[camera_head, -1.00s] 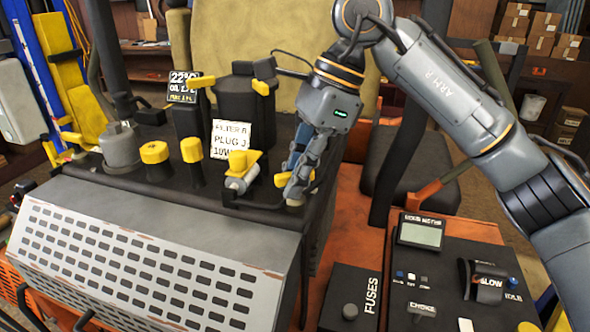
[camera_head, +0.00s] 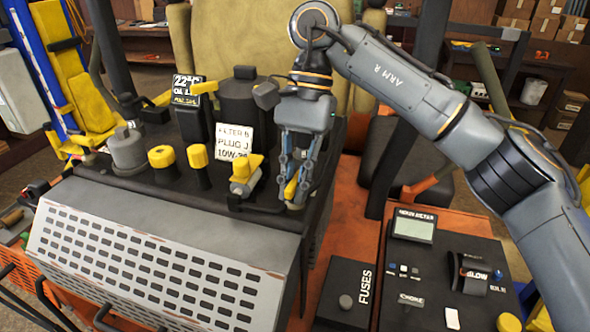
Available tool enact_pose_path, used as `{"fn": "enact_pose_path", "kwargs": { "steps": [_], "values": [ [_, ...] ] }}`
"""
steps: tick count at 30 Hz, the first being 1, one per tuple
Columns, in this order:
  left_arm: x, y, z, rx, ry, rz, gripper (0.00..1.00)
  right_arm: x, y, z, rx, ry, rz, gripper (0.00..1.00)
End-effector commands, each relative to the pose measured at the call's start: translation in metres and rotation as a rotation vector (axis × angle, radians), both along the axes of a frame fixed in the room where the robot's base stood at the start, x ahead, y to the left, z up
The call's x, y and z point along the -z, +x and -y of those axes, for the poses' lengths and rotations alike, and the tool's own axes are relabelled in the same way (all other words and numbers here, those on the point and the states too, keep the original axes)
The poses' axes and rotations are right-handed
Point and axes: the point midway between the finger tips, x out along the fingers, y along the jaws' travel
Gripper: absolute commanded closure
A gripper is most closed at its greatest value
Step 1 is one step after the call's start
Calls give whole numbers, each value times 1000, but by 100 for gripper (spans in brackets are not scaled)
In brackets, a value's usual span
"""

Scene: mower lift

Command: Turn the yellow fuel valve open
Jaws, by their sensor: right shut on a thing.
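The yellow fuel valve lever (camera_head: 291,188) is a small yellow handle at the right end of the black engine deck. It stands tilted between the fingers of my right gripper (camera_head: 294,194), which points down and is shut on it. The fingers hide part of the lever and its base. Just left of it is a silver cylinder with a yellow top (camera_head: 241,174), apart from the gripper. My left gripper is not in view.
Yellow-capped posts (camera_head: 161,157) and a white label card (camera_head: 233,142) stand left on the deck. A grey perforated cover (camera_head: 150,255) fills the front. A black control panel (camera_head: 440,265) and fuse box (camera_head: 348,290) lie to the right.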

Motion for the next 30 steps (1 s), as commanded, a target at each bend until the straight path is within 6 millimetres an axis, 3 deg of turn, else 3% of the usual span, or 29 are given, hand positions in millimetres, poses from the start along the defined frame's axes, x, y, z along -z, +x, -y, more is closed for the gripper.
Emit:
{"fn": "enact_pose_path", "kwargs": {
  "steps": [6,23,24,26,30],
  "values": [
    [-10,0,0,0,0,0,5,-3,0,0,-70,2,3,100],
    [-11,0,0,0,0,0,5,-2,0,0,-96,3,4,100],
    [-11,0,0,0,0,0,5,-2,0,0,-96,3,4,80],
    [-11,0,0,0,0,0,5,-2,0,0,-96,2,4,68],
    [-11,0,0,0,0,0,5,-1,0,0,-96,1,3,65]
  ]
}}
